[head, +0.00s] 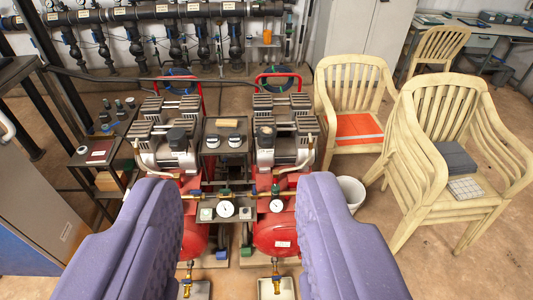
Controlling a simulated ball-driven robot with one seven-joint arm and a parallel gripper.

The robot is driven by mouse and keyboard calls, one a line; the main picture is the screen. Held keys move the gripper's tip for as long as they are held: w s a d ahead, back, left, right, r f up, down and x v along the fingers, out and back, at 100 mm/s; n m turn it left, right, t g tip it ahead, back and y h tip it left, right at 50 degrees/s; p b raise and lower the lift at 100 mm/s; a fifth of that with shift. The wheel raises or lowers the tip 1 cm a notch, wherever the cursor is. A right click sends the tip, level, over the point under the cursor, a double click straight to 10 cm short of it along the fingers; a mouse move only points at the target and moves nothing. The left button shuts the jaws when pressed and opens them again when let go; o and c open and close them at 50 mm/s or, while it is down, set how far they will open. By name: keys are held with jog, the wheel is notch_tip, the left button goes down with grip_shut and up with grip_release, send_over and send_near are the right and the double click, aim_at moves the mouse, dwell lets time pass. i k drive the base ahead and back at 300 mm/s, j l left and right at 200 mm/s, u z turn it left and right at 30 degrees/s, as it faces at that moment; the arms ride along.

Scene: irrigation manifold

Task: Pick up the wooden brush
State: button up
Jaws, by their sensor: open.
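My gripper (245,240) is open and empty, with its two purple padded fingers at the lower left and lower right. The red twin compressor unit (275,236) stands between and beyond them. A small pale tan object (228,122) lies on top of the dark box (224,158) in the middle of the unit. It may be the wooden brush, but it is too small to be sure. A tan block (108,181) sits low on the dark rack at left.
Pressure gauges (226,208) and brass fittings stick out at the unit's front. Stacked cream chairs (445,145) and a white bucket (351,190) stand at right. A dark rack (105,140) and grey cabinet (35,200) are at left. Bare floor shows at lower right.

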aim_at(228, 124)
jog(key=i+j, duration=0.3)
jog(key=i, duration=0.2)
jog(key=i+j, duration=0.35)
jog(key=i, duration=0.15)
